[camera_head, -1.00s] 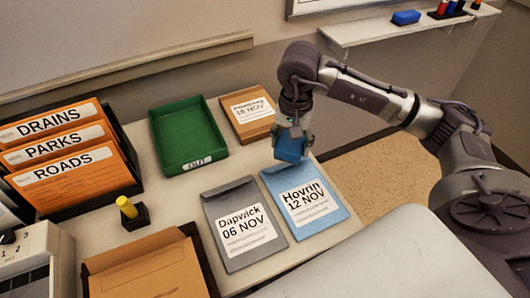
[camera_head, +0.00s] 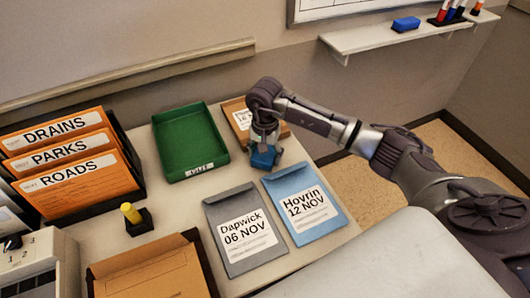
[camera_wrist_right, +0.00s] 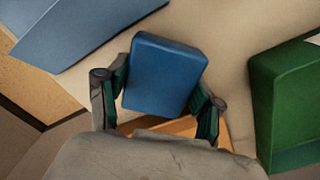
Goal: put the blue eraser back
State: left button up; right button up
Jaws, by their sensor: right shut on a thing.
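My right gripper (camera_head: 265,148) is shut on a blue block (camera_wrist_right: 165,75) with rounded edges, taken here as a blue eraser. In the head view the block (camera_head: 264,158) is low at the table, between the green tray and the blue envelope; whether it touches the table I cannot tell. In the wrist view the two fingers grip its sides. A second blue block, like an eraser (camera_head: 406,24), lies on the wall shelf (camera_head: 370,40), left of the upright markers (camera_head: 450,12). My left gripper is not in view.
The green tray (camera_head: 190,141), brown envelope (camera_head: 238,122), grey envelope (camera_head: 240,232) and blue envelope (camera_head: 302,203) surround the block. An orange-folder rack (camera_head: 130,190), yellow-handled stamp (camera_head: 132,214) and brown folder (camera_head: 155,272) are at left. Bare table shows around the envelopes.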

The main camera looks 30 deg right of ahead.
jog(key=o, duration=0.6)
jog(key=shift+f, duration=0.15)
jog(key=o, duration=0.5)
jog(key=shift+r, duration=0.4)
notch_tip(320, 180, up, 12)
jog(key=b, duration=0.1)
jog(key=shift+f, duration=0.2)
jog(key=shift+s, duration=0.1)
